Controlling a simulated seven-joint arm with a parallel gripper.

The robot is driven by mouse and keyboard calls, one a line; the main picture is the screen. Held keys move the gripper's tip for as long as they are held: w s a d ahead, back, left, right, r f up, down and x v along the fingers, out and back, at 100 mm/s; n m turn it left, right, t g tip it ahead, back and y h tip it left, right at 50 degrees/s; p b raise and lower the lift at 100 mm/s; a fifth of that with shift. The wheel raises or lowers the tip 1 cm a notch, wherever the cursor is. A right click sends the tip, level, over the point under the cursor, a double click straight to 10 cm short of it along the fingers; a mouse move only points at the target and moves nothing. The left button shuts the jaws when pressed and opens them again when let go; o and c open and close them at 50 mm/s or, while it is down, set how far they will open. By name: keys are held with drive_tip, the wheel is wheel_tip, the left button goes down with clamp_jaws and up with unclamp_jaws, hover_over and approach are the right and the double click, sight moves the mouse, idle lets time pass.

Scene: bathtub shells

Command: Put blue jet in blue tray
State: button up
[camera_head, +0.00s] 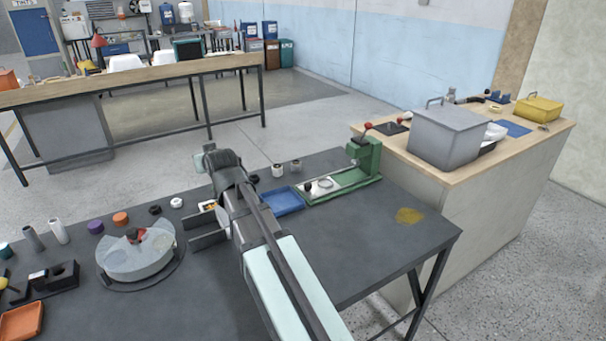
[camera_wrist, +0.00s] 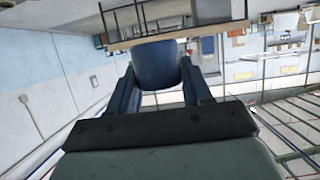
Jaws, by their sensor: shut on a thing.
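A blue rounded piece, which appears to be the blue jet (camera_wrist: 156,66), sits between the two fingers of my gripper (camera_wrist: 160,78) in the wrist view. The fingers are shut on it. In the head view the end of my arm (camera_head: 205,159) is raised over the far side of the dark table; the held piece cannot be made out there. The blue tray (camera_head: 283,201) lies flat on the dark table, to the right of my arm and left of the green press. It looks empty, and my gripper is above and to the left of it.
The green press (camera_head: 364,159) stands right of the tray. A round transparent-topped dish (camera_head: 137,252), small coloured pieces and an orange tray (camera_head: 21,321) lie left. Two dark upright plates (camera_head: 208,232) stand beside my arm.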

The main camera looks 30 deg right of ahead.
drive_tip(key=s+d+f+m+g+h, duration=0.15)
drive_tip(key=d+f, duration=0.25)
drive_tip(key=d, duration=0.8)
drive_tip(key=d+f+m+h, duration=0.2)
drive_tip(key=d+f+h, duration=0.15)
drive_tip(key=d, duration=0.85)
drive_tip(key=s+d+f+m+h, duration=0.15)
drive_tip(key=d+f, duration=0.25)
drive_tip(key=d, duration=0.9)
drive_tip(key=m+g+h, duration=0.2)
hover_over(326, 184)
drive_tip(key=shift+m+t, duration=0.25)
drive_tip(key=shift+m, duration=0.05)
drive_tip(key=shift+y, duration=0.25)
drive_tip(key=shift+a+f, duration=0.1)
drive_tip(key=shift+f, duration=4.65)
drive_tip(key=shift+f, duration=0.25)
drive_tip(key=o, duration=1.1)
drive_tip(key=shift+o, duration=0.2)
